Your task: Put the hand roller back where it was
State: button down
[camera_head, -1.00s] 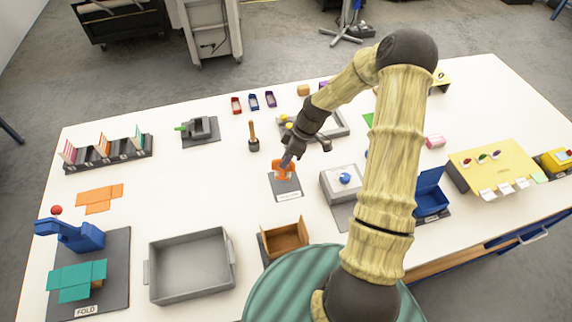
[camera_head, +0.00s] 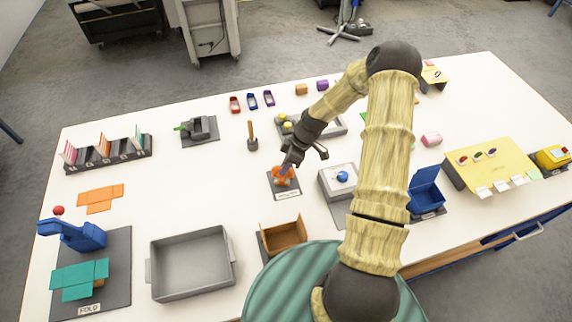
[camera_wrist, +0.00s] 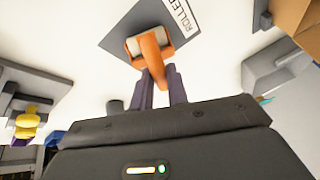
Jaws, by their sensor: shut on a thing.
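The orange hand roller (camera_head: 283,177) is at the small dark mat (camera_head: 271,183), which has a white label at its front. In the wrist view the roller (camera_wrist: 152,52) shows in front of the grey mat (camera_wrist: 118,35), whose label reads "ROLLER". My gripper (camera_head: 286,162) is above the mat and shut on the roller's handle. Its purple fingers (camera_wrist: 161,84) stand on either side of the orange handle in the wrist view. I cannot tell whether the roller touches the mat.
A grey plate with a white block (camera_head: 335,184) stands close to the right. An open brown box (camera_head: 283,238) is in front, and a wooden-handled tool (camera_head: 252,137) stands behind to the left. A large grey tray (camera_head: 190,262) lies front left. The table left of the mat is clear.

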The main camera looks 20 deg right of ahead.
jog(key=shift+a+f, duration=0.15)
jog(key=shift+f, duration=0.15)
jog(key=shift+s+f+b, duration=0.2)
jog(key=shift+f+b, duration=0.15)
jog(key=shift+b, duration=0.1)
jog(key=c, duration=1.4)
grip_release()
jog(key=shift+w, duration=0.1)
jog(key=shift+o, duration=0.2)
jog(key=shift+w+r, duration=0.1)
jog(key=shift+r, duration=0.05)
jog(key=shift+w+r+p, duration=0.1)
jog(key=shift+r+p, duration=0.4)
jog(key=shift+p, duration=0.1)
jog(key=b+v, duration=0.4)
jog(key=v, duration=0.8)
